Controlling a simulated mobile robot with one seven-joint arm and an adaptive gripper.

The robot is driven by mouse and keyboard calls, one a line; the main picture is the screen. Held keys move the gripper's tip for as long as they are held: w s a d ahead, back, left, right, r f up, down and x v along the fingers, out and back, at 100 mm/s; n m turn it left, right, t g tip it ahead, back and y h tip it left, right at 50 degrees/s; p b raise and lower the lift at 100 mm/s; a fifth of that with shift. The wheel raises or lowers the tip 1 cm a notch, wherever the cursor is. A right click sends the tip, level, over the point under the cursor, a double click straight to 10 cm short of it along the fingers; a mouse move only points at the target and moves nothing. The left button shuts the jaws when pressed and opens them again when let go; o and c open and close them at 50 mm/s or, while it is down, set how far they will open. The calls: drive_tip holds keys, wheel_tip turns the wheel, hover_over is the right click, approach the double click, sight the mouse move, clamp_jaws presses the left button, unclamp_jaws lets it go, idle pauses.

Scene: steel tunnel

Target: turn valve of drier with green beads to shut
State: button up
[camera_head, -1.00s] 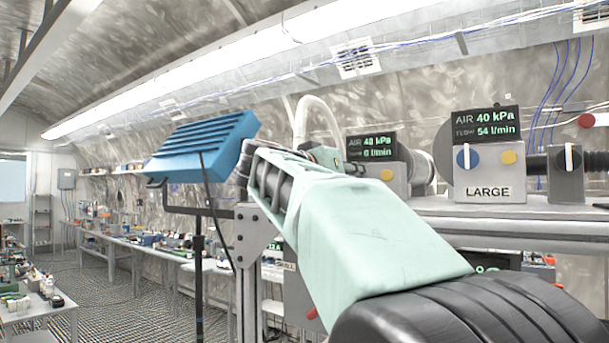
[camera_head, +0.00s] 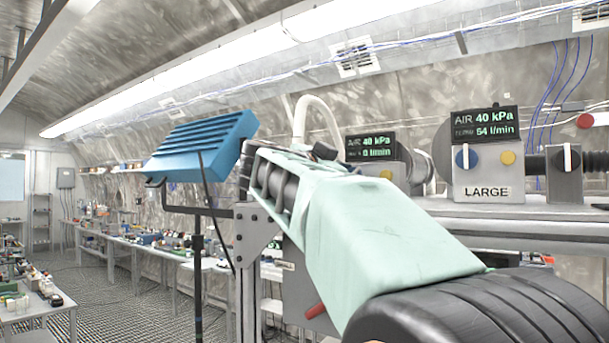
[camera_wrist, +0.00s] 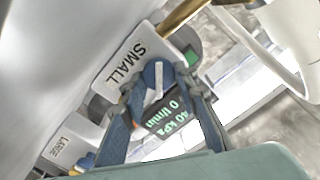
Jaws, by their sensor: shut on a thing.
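A grey box marked SMALL (camera_wrist: 128,62) carries a blue round valve knob (camera_wrist: 157,78) with a white pointer bar, seen in the wrist view. My gripper (camera_wrist: 158,90) has its two blue-grey fingers on either side of this knob, shut on it. The box's display (camera_wrist: 172,117) reads 40 kPa and 0 l/min; it also shows in the head view (camera_head: 371,147). In the head view my arm hides the knob and most of the box. I cannot make out green beads in either view.
A box marked LARGE (camera_head: 487,178) stands to the right on the same shelf, its display (camera_head: 485,123) reading 40 kPa and 54 l/min. A pale hose (camera_head: 318,105) arches behind my arm. A blue lamp panel (camera_head: 203,148) stands to the left.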

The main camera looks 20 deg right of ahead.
drive_tip(key=shift+m, duration=0.6)
drive_tip(key=o, duration=1.2)
drive_tip(key=shift+c, duration=0.2)
drive_tip(key=v, duration=0.7)
drive_tip(key=shift+s+a, duration=0.2)
